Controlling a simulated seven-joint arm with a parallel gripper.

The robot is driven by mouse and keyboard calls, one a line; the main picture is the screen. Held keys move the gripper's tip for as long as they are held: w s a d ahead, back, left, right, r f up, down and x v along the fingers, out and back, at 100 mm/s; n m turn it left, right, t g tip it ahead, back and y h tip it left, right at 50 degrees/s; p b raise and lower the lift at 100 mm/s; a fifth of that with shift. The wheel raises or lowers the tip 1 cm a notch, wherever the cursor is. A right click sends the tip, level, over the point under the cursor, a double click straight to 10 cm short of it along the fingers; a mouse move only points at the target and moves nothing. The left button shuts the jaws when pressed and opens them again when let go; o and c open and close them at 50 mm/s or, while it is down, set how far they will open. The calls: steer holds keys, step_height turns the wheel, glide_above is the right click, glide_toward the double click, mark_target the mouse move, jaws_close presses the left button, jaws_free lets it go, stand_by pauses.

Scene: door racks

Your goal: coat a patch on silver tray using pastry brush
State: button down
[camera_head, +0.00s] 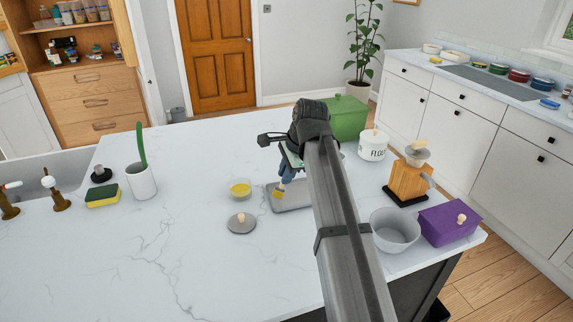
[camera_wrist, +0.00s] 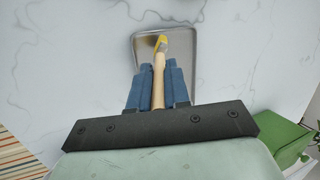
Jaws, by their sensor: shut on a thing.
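The silver tray (camera_head: 291,203) lies flat on the marble counter, partly hidden behind my arm in the head view. It also shows in the wrist view (camera_wrist: 192,44). My gripper (camera_head: 284,178), with blue fingers, is above the tray. In the wrist view my gripper (camera_wrist: 158,88) is shut on the wooden handle of the pastry brush (camera_wrist: 158,70). The brush's yellow tip (camera_head: 278,193) points down over the tray. I cannot tell whether it touches the surface. No coated patch can be made out.
A glass bowl of yellow liquid (camera_head: 240,188) stands left of the tray. A grey lid with a knob (camera_head: 241,223) lies in front. A green box (camera_head: 347,118), flour canister (camera_head: 373,145), grey bowl (camera_head: 395,231) and purple box (camera_head: 449,223) stand right.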

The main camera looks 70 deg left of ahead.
steer(key=shift+w+f, duration=0.55)
steer(key=shift+w, duration=6.05)
steer(key=shift+s+a, duration=0.25)
steer(key=shift+s, duration=1.9)
steer(key=shift+s+a, duration=0.2)
steer(key=shift+s, duration=2)
steer(key=shift+s+a, duration=0.25)
steer(key=shift+s, duration=1.9)
steer(key=shift+w, duration=6.7)
step_height(320, 180, up, 8)
steer(key=shift+a, duration=0.35)
